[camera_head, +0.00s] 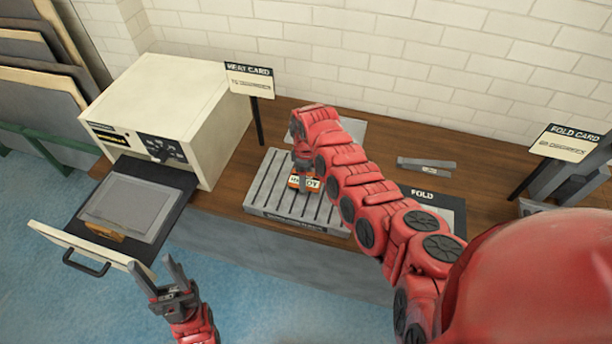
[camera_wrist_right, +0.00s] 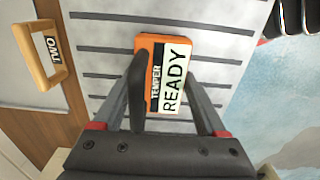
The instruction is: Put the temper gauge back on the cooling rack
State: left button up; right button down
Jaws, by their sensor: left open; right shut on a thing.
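The temper gauge (camera_head: 304,184) is a small orange block with a white label. In the right wrist view the label on the gauge (camera_wrist_right: 168,77) reads "TEMPER READY". My right gripper (camera_wrist_right: 166,88) is shut on it, with one finger on each side. The gauge is over the slatted grey cooling rack (camera_head: 262,197), near its right half; I cannot tell whether it touches the slats. The rack (camera_wrist_right: 225,18) fills the middle of the right wrist view. My right arm partly hides the rack in the head view. My left gripper (camera_head: 172,278) is open and empty, below the oven drawer.
A cream oven (camera_head: 175,100) stands at left, its drawer (camera_head: 85,243) pulled out with a grey sheet on it. Heat card (camera_head: 250,80) and fold card (camera_head: 565,142) signs stand on the bench. A wooden handle marked "TWO" (camera_wrist_right: 64,72) lies beside the rack.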

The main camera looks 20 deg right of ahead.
jog(key=shift+f, duration=0.35)
jog(key=shift+f, duration=0.15)
grip_release()
